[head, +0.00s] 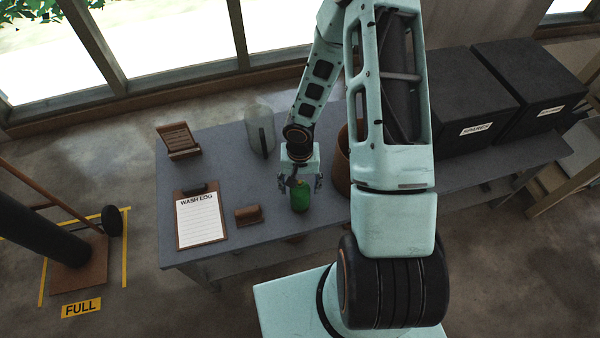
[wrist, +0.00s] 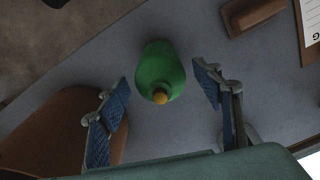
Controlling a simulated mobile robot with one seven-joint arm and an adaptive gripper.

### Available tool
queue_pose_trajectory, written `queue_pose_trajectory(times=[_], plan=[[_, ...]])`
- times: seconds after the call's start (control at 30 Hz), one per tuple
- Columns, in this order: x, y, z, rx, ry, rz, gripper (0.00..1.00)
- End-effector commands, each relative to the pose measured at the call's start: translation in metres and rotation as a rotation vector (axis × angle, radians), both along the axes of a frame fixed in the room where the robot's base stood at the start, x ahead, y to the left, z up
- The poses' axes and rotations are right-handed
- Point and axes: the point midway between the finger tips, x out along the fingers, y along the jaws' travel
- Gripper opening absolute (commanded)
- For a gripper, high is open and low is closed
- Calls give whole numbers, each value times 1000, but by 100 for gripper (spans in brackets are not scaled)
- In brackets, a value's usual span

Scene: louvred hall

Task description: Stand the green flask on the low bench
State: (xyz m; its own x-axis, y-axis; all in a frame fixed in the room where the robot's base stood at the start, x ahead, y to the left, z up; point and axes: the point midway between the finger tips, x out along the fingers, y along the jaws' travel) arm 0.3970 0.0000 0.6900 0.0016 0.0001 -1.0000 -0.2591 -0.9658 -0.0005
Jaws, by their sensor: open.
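The green flask (head: 300,198) stands near the front edge of a grey worktop (head: 225,165). In the wrist view the flask (wrist: 158,68) shows from above, its orange cap (wrist: 160,97) towards the camera. My gripper (head: 302,185) is just above and behind it, pointing down. In the wrist view my open gripper (wrist: 160,73) has one finger on each side of the flask, with gaps on both sides. A low pale wooden structure (head: 575,160) stands at the right edge; I cannot tell whether it or the grey worktop is the low bench.
A brown round container (head: 342,165) stands close right of my gripper, partly behind my arm. A brown block (head: 249,215), clipboard (head: 201,218), wooden stand (head: 179,140) and clear bottle (head: 260,128) are left. Black boxes (head: 480,95) fill the right. Floor in front is partly clear.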

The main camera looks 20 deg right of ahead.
Motion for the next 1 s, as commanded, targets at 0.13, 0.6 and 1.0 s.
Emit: queue_pose_trajectory(times=[0.13, 0.6, 1.0], plan=[[0, 0, 36, 0, -2, -2, 60], [-1, 0, 67, 0, 1, 2, 60], [0, 0, 66, -1, 0, 2, 60]])
